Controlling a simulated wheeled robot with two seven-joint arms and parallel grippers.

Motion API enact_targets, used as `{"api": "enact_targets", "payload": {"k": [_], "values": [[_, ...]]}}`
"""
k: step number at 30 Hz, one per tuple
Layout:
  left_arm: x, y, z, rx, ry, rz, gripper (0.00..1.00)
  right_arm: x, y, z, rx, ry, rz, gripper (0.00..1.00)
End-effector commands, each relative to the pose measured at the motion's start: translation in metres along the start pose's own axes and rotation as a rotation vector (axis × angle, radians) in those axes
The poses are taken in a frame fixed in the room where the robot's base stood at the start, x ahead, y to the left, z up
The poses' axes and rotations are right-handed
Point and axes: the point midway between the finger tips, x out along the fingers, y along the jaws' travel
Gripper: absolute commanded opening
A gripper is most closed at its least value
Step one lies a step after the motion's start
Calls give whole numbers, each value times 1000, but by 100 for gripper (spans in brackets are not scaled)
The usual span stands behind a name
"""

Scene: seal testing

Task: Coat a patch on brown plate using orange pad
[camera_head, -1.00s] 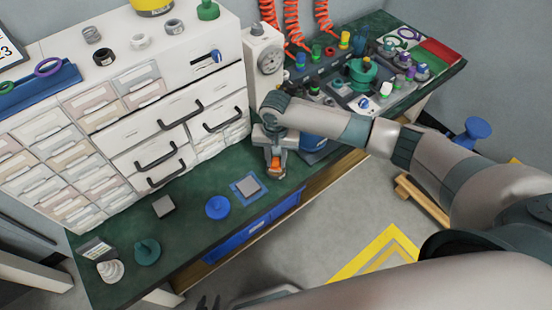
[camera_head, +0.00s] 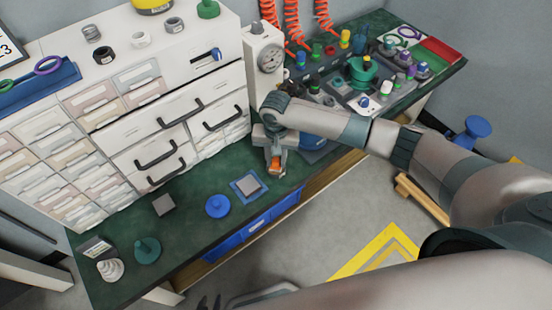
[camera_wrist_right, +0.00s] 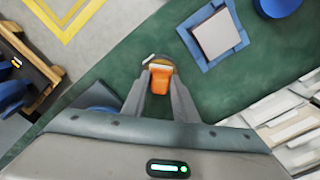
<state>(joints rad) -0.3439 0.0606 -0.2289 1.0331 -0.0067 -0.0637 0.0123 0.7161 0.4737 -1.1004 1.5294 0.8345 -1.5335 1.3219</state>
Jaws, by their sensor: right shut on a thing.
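An orange pad (camera_wrist_right: 160,78) is between the two fingers of my right gripper (camera_wrist_right: 159,88), which is shut on it. In the head view, the pad (camera_head: 277,168) and my right gripper (camera_head: 275,160) are over the green bench, right of the blue mat. A small round tan thing with a dark rim (camera_wrist_right: 152,60) shows past the pad; contact cannot be told. A grey-brown square plate (camera_head: 248,185) lies on the blue mat (camera_wrist_right: 243,40); the wrist view shows it too (camera_wrist_right: 217,35). No plate looks clearly brown.
A darker square block (camera_head: 163,205), a blue round knob (camera_head: 218,206) and a green knob (camera_head: 147,250) stand on the bench's left part. A white drawer cabinet (camera_head: 150,110) is behind. A press with a dial (camera_head: 270,60) stands behind my right gripper.

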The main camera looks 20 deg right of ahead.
Motion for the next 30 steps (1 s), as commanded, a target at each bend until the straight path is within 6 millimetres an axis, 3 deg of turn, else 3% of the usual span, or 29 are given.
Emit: {"api": "enact_targets", "payload": {"k": [30], "values": [[-2, 0, -7, 0, 5, 0, 31, 0, 0, 0, 0, 0, 1, 8]]}}
